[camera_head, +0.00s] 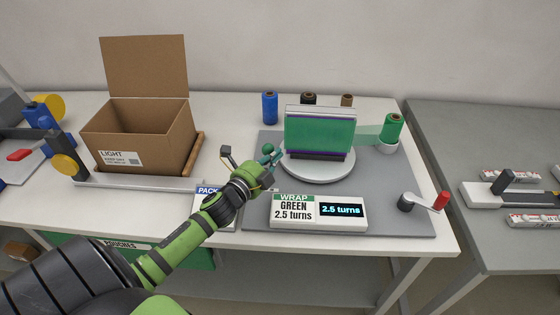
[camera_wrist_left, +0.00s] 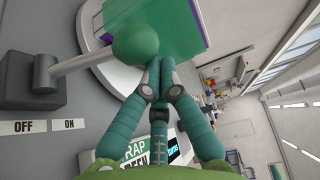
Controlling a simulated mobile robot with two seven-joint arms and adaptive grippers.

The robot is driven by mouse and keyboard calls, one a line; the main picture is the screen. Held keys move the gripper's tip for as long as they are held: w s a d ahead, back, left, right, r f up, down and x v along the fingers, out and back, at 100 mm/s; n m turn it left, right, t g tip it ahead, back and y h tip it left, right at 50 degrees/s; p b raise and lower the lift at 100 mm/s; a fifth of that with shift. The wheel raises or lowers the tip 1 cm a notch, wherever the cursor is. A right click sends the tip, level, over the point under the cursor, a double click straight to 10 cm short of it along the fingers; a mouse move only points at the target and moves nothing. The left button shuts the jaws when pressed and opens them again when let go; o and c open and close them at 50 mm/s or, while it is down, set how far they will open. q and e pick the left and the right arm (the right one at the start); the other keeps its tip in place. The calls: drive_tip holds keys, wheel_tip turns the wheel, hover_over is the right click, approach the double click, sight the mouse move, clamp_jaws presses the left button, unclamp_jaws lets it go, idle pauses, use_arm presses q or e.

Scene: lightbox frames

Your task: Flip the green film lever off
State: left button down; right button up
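The film lever has a green ball knob (camera_wrist_left: 135,43) on a pale rod, which rises from a dark grey base (camera_wrist_left: 35,82). In the left wrist view the rod leans right, toward the ON label's side (camera_wrist_left: 70,124); the OFF label (camera_wrist_left: 30,127) is at the left. My left gripper (camera_wrist_left: 157,72) has its teal fingers drawn together, with the tips right beside the knob. I cannot tell if they touch it. In the head view my left gripper (camera_head: 269,163) is by the knob (camera_head: 267,149) and hides much of the lever. My right gripper is not in view.
A turntable (camera_head: 318,170) carries a green-wrapped block (camera_head: 320,133) just behind the gripper. A green film roll (camera_head: 392,128) stands right of it. A display box (camera_head: 318,212) reads "GREEN 2.5 turns". A crank (camera_head: 425,202) is at right, an open carton (camera_head: 140,135) at left.

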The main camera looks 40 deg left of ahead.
sight(266, 149)
use_arm(q)
drive_tip(key=a+n+b, duration=0.1)
drive_tip(key=s+a+n+t+b, duration=0.1)
drive_tip(key=a+n+t+b, duration=0.1)
drive_tip(key=shift+s+r+n, duration=0.3)
drive_tip(key=shift+s, duration=0.1)
drive_tip(key=shift+s+a+r+n+t+y+b, duration=0.1)
drive_tip(key=shift+s+a+n+t+y+b, duration=0.25)
drive_tip(key=shift+a+n+b, duration=0.35)
drive_tip(key=shift+s+a+r+n+t+y+b, duration=0.1)
drive_tip(key=shift+s+a+n+t+y+b, duration=0.25)
drive_tip(key=shift+n, duration=0.6)
drive_tip(key=shift+s+a+n+t+y+b, duration=0.25)
drive_tip(key=shift+a+n+y+b, duration=0.25)
drive_tip(key=shift+n, duration=0.35)
drive_tip(key=shift+r, duration=0.1)
